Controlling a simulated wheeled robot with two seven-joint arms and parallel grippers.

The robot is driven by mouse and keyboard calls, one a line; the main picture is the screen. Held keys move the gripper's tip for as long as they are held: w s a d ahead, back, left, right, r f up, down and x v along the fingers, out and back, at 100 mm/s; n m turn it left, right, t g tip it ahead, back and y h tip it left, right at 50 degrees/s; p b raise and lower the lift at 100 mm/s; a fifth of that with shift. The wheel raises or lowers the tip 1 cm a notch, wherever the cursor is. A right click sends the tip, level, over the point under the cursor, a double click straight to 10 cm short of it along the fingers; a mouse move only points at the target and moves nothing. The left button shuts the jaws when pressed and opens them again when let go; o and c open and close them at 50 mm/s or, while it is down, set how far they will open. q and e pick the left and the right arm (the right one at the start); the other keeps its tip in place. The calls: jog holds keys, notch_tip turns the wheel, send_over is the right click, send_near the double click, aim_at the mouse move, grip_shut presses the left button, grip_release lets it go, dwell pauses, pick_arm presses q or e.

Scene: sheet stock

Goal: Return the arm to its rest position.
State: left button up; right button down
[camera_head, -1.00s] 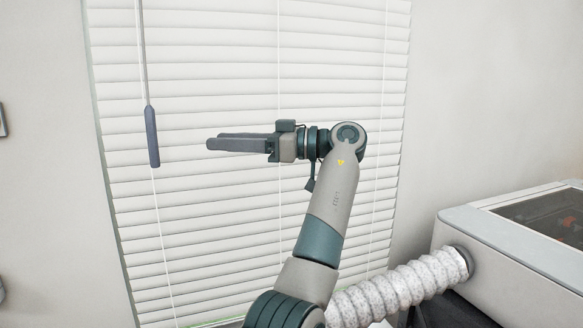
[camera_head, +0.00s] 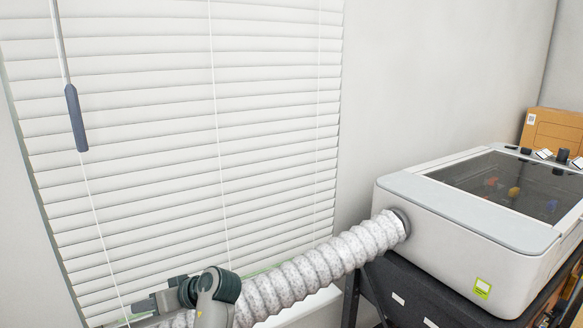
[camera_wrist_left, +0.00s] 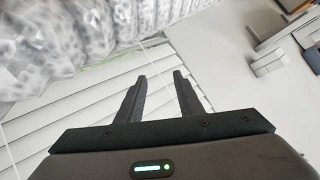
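My left arm (camera_head: 212,305) shows at the bottom of the head view, low in front of the window blind and beside the ribbed hose. My left gripper (camera_head: 140,311) points left there, partly cut off by the bottom edge. In the left wrist view the left gripper (camera_wrist_left: 159,77) has its two dark fingers apart with nothing between them. The blind's slats and the wall lie beyond the fingertips. My right gripper is in neither view.
A speckled ribbed hose (camera_head: 315,272) runs close to my left arm, up to a grey lidded machine (camera_head: 470,220) on a dark stand. A white blind (camera_head: 180,150) with a hanging wand (camera_head: 76,118) covers the window. A cardboard box (camera_head: 555,130) stands behind the machine.

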pick_arm(q)
jog(key=s+d+f+m+h, duration=0.3)
jog(key=s+f+m+h, duration=0.3)
jog(key=s+f, duration=1.35)
jog(key=s+d+f+m+h, duration=0.2)
jog(key=s+d+m+h, duration=0.15)
jog(key=s, duration=0.65)
jog(key=s+d+f+m+h, duration=0.15)
jog(key=s+d, duration=0.35)
jog(key=s, duration=0.6)
jog(key=w+d+f+t+h, duration=0.1)
jog(key=w+d+f, duration=0.15)
jog(key=f, duration=0.75)
jog(key=w+d+f+t, duration=0.1)
jog(key=w+f, duration=0.3)
jog(key=f, duration=0.6)
jog(key=s+d+f+t+h, duration=0.1)
jog(key=s+f, duration=0.3)
jog(key=f, duration=1.1)
jog(key=shift+d+m+t, duration=0.3)
jog(key=shift+d+t, duration=0.1)
jog(key=shift+d, duration=0.2)
jog(key=shift+a, duration=0.1)
